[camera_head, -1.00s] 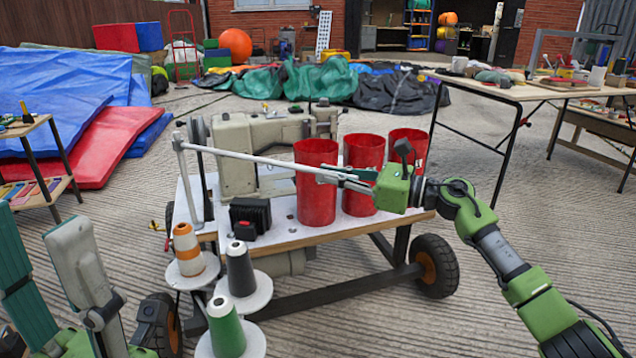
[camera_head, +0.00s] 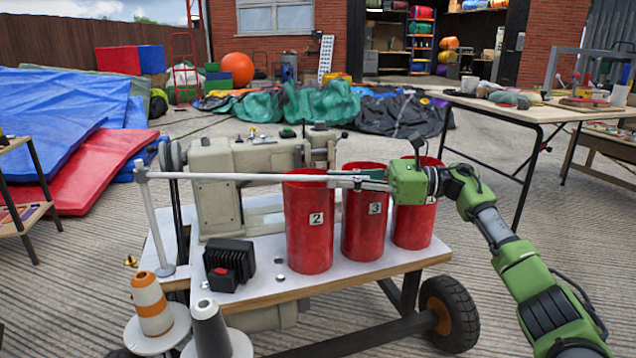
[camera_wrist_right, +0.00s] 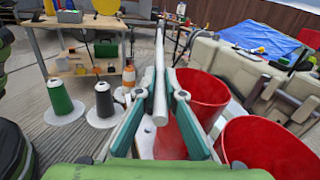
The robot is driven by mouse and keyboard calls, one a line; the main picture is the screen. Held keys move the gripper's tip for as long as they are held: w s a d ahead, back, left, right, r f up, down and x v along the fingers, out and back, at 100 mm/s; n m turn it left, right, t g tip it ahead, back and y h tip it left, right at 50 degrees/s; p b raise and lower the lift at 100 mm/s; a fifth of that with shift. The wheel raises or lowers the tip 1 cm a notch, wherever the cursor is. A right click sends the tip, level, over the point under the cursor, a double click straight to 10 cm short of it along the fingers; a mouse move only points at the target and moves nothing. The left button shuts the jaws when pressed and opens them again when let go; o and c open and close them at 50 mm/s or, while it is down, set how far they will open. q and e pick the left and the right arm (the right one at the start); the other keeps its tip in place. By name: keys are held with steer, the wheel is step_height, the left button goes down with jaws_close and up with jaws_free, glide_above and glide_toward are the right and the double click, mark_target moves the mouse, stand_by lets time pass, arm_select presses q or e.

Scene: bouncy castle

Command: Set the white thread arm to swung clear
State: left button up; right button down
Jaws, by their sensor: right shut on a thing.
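The white thread arm (camera_head: 235,177) is a thin rod running level from the top of an upright post (camera_head: 155,225) at the left of the sewing cart. It passes in front of the cream sewing machine (camera_head: 215,195) and above the red cup marked 2 (camera_head: 309,240). My right gripper (camera_head: 345,180) is shut on the rod's free end, above the red cups. In the right wrist view the rod (camera_wrist_right: 160,90) runs away from between the fingers (camera_wrist_right: 158,118). My left gripper is not in view.
The red cup marked 3 (camera_head: 363,240) and another red cup (camera_head: 415,225) stand close under my right gripper. Thread cones (camera_head: 152,303) stand on round white holders at the cart's front left. A black box (camera_head: 230,262) sits on the cart top (camera_head: 330,278).

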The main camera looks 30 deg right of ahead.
stand_by(0.3)
steer(key=c, duration=2.1)
jaws_free()
steer(key=shift+c, duration=0.2)
steer(key=shift+d, duration=0.1)
steer(key=v, duration=1.2)
steer(key=shift+c, duration=0.2)
